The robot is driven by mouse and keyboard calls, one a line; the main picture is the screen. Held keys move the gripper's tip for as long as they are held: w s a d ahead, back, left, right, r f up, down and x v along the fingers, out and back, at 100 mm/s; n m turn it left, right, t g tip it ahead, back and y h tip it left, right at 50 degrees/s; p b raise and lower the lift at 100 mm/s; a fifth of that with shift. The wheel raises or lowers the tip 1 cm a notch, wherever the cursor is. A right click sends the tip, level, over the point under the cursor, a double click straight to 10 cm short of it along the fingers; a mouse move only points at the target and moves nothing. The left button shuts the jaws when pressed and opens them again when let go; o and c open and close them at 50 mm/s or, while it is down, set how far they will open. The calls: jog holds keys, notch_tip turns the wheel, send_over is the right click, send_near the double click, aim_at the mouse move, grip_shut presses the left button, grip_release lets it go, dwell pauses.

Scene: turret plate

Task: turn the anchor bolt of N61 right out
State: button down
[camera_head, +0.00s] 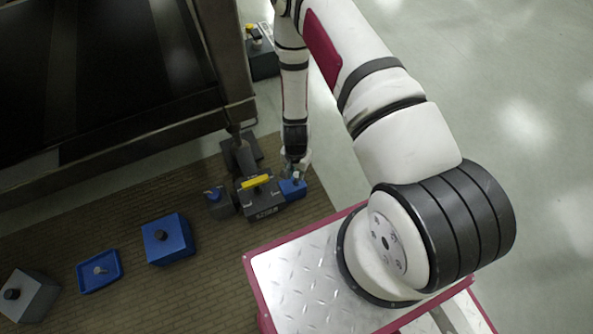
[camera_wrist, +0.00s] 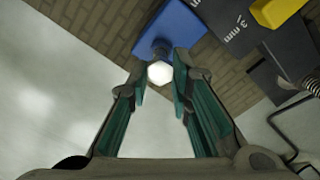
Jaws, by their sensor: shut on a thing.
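The anchor bolt (camera_wrist: 160,73) shows in the wrist view as a pale hexagonal head on a dark collar, at a blue block (camera_wrist: 172,32). My gripper (camera_wrist: 161,69) has its two green-padded fingers shut on the bolt, one on each side of the head. In the head view my gripper (camera_head: 295,171) points down over the blue block (camera_head: 293,189), which sits against a dark box (camera_head: 262,205) with a yellow bar. The bolt is hidden there by my gripper. I cannot read N61 anywhere; part of a label with "mm" shows on the dark box in the wrist view.
A grey block (camera_head: 221,205) with a blue top part stands left of the dark box. Farther left are a blue box (camera_head: 175,249), a blue tray (camera_head: 85,284) and a grey box (camera_head: 40,300). A dark frame (camera_head: 235,75) rises behind. A cable (camera_wrist: 283,128) hangs at right.

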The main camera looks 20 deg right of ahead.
jog(key=shift+r+p, duration=2.35)
jog(key=shift+r, duration=1.1)
